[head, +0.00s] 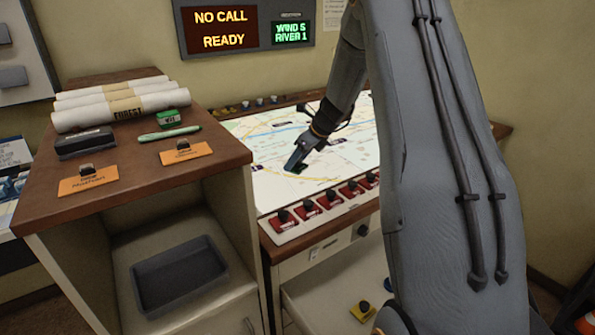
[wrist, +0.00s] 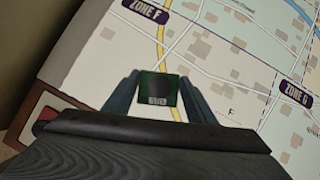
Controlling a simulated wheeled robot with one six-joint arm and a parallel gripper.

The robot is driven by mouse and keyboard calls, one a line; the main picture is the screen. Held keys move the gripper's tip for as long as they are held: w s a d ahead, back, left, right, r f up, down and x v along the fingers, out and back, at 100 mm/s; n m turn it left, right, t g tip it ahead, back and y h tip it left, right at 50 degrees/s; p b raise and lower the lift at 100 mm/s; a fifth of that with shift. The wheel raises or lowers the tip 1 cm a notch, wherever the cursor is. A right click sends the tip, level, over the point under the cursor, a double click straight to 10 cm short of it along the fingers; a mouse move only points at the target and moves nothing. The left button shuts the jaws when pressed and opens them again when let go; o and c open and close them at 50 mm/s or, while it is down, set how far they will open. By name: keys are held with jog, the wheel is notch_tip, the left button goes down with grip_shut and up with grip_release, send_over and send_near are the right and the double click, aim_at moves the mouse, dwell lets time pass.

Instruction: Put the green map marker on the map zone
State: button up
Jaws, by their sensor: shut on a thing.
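The green map marker (wrist: 158,88) is between the two fingers of my gripper (wrist: 157,92) in the wrist view. It has a dark square top and a small pale label. My gripper is shut on it, over the lit map (wrist: 205,68). In the head view my gripper (head: 298,160) reaches down to the map (head: 272,185) near its front edge, with a bit of the dark green marker (head: 299,168) at the fingertips. I cannot tell whether the marker touches the map. The wrist view shows the labels ZONE F (wrist: 146,10) and ZONE G (wrist: 294,92).
Red switches (head: 329,199) line the console's front edge. Several small knobs (head: 245,104) stand along the back. The wooden cabinet (head: 215,155) at left holds rolled maps (head: 122,106), a green box (head: 168,118) and orange tags (head: 186,152). A grey tray (head: 180,273) is below.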

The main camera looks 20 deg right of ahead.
aim_at(301, 167)
jog(key=shift+f+p, duration=0.4)
jog(key=shift+f, duration=1.95)
jog(key=shift+f, duration=0.1)
jog(key=o, duration=1.1)
